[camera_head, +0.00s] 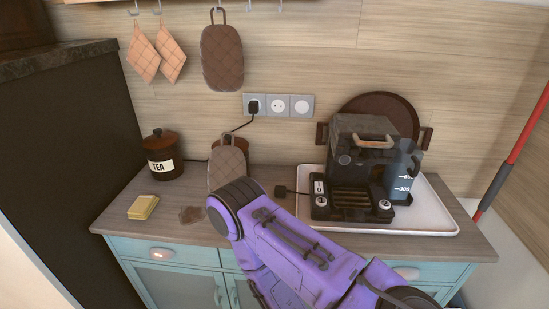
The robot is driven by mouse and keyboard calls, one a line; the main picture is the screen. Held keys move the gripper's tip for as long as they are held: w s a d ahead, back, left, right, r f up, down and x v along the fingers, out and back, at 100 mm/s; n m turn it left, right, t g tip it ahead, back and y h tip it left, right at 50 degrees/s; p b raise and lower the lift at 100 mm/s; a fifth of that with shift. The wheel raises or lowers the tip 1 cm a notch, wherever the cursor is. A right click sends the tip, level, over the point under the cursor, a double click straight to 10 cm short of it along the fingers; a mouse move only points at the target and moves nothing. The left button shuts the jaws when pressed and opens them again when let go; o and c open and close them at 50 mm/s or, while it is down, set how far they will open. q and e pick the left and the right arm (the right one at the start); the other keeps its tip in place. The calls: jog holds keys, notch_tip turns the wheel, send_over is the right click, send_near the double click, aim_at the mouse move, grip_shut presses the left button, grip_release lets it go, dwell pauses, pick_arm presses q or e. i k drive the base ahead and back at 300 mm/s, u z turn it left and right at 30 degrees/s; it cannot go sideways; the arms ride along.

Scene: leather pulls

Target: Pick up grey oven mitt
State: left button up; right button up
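A grey-brown quilted oven mitt (227,168) with a loop at its top shows upright above the counter, in front of a reddish-brown round container (241,146). Its lower end is hidden behind the dark wrist end of my purple arm, which comes in from the lower right. I cannot tell whether the mitt leans, stands or is held. A similar, browner quilted mitt (222,58) hangs from a wall hook above. My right gripper is hidden beyond that wrist, so its fingers do not show. My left gripper is not in view.
A black coffee machine (358,170) and blue-grey jug (402,170) stand on a white tray (440,212). A TEA jar (163,155), yellow sponge (143,207) and brown stain (192,214) are on the left counter. Two orange potholders (143,53) hang above. A cord runs from the wall socket (278,105).

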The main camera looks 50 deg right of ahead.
aim_at(225, 164)
jog(key=z, duration=0.65)
jog(key=i, duration=0.5)
jog(key=z, duration=0.05)
